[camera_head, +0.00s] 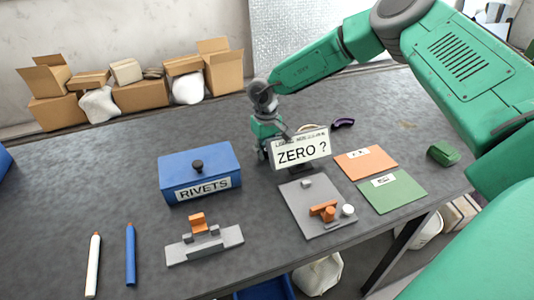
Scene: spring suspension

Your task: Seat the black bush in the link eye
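My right gripper (263,152) points down at the table's middle, just left of and behind a white "ZERO ?" sign (303,150). The sign partly hides it, and I cannot tell whether it is open or shut or holds anything. My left gripper is not in view. I cannot clearly pick out a black bush or a link eye. A grey fixture (178,252) with an orange block (198,222) stands at the front. A grey plate (303,213) right of it carries orange parts (325,211), a white cylinder (348,210) and a small grey block (306,183).
A blue "RIVETS" box (180,160) with a black knob stands left of my gripper. An orange mat (366,162), green mat (397,192), green block (443,154) and purple curved piece (343,123) lie right. White (93,265) and blue (130,255) sticks lie front left. Cartons line the back.

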